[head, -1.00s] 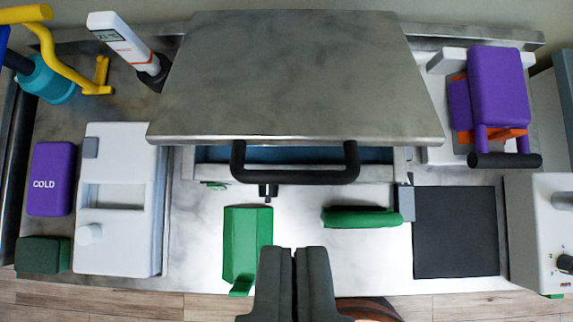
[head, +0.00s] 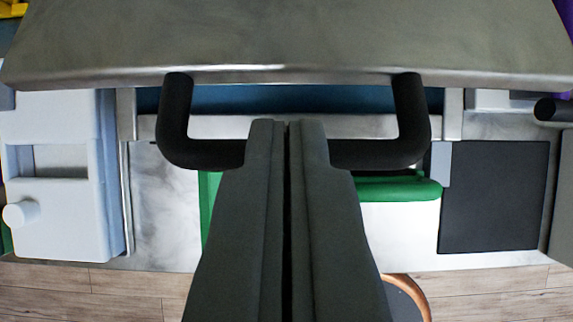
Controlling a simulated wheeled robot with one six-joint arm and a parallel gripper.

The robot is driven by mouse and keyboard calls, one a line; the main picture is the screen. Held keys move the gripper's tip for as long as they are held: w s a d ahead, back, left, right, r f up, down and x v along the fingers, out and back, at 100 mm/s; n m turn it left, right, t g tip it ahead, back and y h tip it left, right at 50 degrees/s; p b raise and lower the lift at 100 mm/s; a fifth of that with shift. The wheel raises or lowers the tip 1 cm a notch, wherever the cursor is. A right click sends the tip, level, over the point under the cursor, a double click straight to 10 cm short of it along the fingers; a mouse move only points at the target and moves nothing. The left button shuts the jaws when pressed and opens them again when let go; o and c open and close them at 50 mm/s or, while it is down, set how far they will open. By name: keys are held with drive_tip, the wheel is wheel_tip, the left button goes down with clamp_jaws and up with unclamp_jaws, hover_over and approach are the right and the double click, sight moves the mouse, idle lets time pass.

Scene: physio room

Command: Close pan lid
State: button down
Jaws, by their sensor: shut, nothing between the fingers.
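The pan lid (head: 290,40) is a large grey metal plate across the top of the head view. It is raised, with a dark blue gap (head: 290,100) showing under its front edge. Its black bar handle (head: 408,115) hangs from the front edge. My gripper (head: 287,124) is shut and empty. Its fingertips overlap the middle of the handle in the picture and hide that part. I cannot tell whether they touch it.
A white box with a knob (head: 60,220) stands at the left. A green-handled thing (head: 400,189) and a black square pad (head: 493,195) lie at the right on the pale counter. Wooden floor (head: 130,292) shows along the bottom.

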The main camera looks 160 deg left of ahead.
drive_tip(key=shift+s+f, duration=0.1)
drive_tip(key=shift+f, duration=0.2)
drive_tip(key=s+a+f+t, duration=0.1)
drive_tip(key=s+f+t, duration=0.1)
drive_tip(key=f, duration=1)
drive_tip(key=shift+s+h, duration=0.4)
drive_tip(key=shift+s, duration=0.45)
drive_tip(key=shift+a+f, duration=0.1)
drive_tip(key=shift+f, duration=0.05)
drive_tip(key=v, duration=1.3)
drive_tip(key=s+d+n+t+y, duration=0.1)
drive_tip(key=s+t, duration=0.3)
drive_tip(key=s, duration=0.8)
drive_tip(key=s+d+r+n+t+y, duration=0.1)
drive_tip(key=s+t, duration=0.4)
drive_tip(key=s, duration=0.8)
drive_tip(key=shift+d+n+y, duration=0.4)
drive_tip(key=shift+d+n, duration=0.4)
drive_tip(key=shift+d, duration=0.25)
